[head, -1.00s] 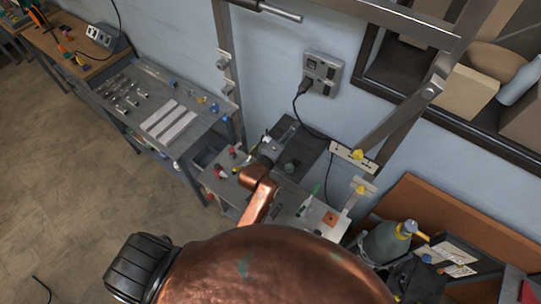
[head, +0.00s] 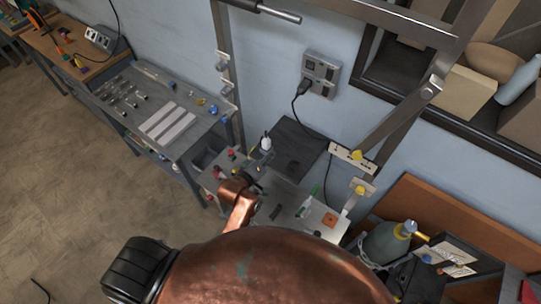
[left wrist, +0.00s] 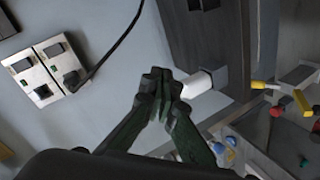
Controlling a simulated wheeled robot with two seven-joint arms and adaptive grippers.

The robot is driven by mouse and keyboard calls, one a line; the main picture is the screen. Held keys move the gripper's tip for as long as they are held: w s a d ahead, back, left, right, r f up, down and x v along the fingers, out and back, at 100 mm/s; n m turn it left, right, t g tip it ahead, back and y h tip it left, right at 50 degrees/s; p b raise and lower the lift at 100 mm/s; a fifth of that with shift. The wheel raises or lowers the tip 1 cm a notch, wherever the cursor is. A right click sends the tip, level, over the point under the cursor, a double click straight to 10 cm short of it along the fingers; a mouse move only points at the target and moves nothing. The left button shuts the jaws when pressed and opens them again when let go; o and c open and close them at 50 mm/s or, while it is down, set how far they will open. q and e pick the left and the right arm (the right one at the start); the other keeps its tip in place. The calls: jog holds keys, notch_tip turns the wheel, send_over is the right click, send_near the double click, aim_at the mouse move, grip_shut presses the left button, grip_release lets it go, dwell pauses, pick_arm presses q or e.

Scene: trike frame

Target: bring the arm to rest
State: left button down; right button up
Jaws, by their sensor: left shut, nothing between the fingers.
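My left arm, copper-coloured, comes up from the bottom of the head view. Its dark left gripper (head: 262,160) is over the small bench against the wall. In the left wrist view the two dark fingers (left wrist: 165,90) meet at their tips, shut, with nothing held. A white bottle (head: 266,143) stands just beyond the gripper in the head view. It also shows partly behind the fingers in the left wrist view (left wrist: 203,82). I cannot tell the gap between them. My right gripper is in neither view.
A grey table (head: 184,100) with pale bars and small metal parts stands to the left. A wall socket (head: 321,74) with a plugged cable is above the bench. A metal frame (head: 401,119) rises at the right, near a grey gas cylinder (head: 387,244). Open floor (head: 62,180) lies at the left.

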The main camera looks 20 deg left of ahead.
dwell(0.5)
pick_arm(q)
jog(key=s+a+f+m+g+y, duration=0.1)
jog(key=s+a+f+m+g, duration=0.25)
jog(key=s, duration=0.65)
jog(key=s+a+f+m+g+y, duration=0.1)
jog(key=s+a+f+m+g, duration=0.3)
jog(key=s, duration=0.6)
jog(key=s+a+f+m+g+y, duration=0.1)
jog(key=s+a+f+m+g, duration=0.1)
jog(key=s+a, duration=0.65)
jog(key=s+d+f+g+b, duration=0.1)
jog(key=f+b, duration=0.1)
jog(key=f, duration=1)
jog(key=s+d+f+b, duration=0.1)
jog(key=d+f+b, duration=0.15)
jog(key=f, duration=0.95)
jog(key=s+d+f+g+b, duration=0.1)
jog(key=s+f+b, duration=0.1)
jog(key=f, duration=1.1)
jog(key=s+f+m+b, duration=0.1)
jog(key=s+f+b, duration=0.5)
jog(key=s+f, duration=1.3)
notch_tip(320, 180, down, 4)
jog(key=shift+r+g, duration=0.15)
jog(key=shift+g, duration=0.3)
